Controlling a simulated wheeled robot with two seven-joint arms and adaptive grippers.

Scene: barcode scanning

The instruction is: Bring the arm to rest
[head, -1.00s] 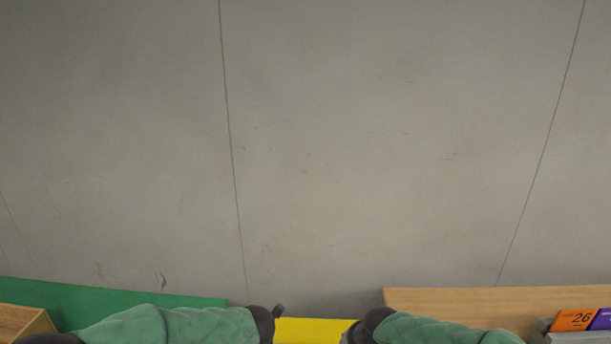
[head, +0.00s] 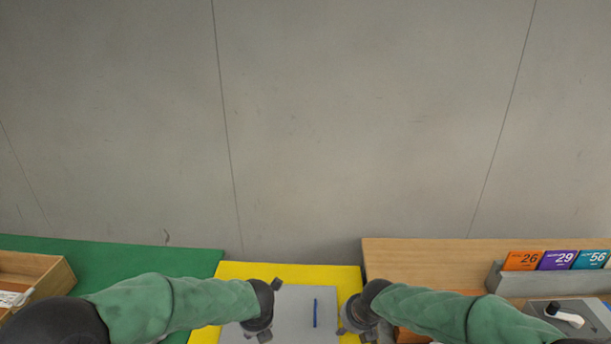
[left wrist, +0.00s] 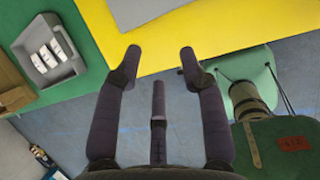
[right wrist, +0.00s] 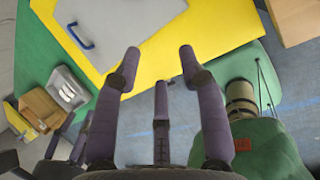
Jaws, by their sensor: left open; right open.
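My left gripper (head: 266,312) is at the bottom middle of the head view, over the yellow area's left part. It is open and empty, its fingers spread in the left wrist view (left wrist: 160,57). My right gripper (head: 354,318) is to its right, near the yellow area's right edge, and is partly cut off from clear sight. It is open and empty in the right wrist view (right wrist: 160,54). Both grippers are apart, with a grey panel (head: 300,300) between them. Both green-sleeved arms reach in from the sides.
A blue handle (head: 315,313) is on the grey panel. A wooden box (head: 62,278) stands on the green surface (head: 130,256) at left. At right, numbered cards (head: 558,260) stand in a grey rack near a white-and-black scanner (head: 565,315). A grey bin (left wrist: 67,68) holds white items.

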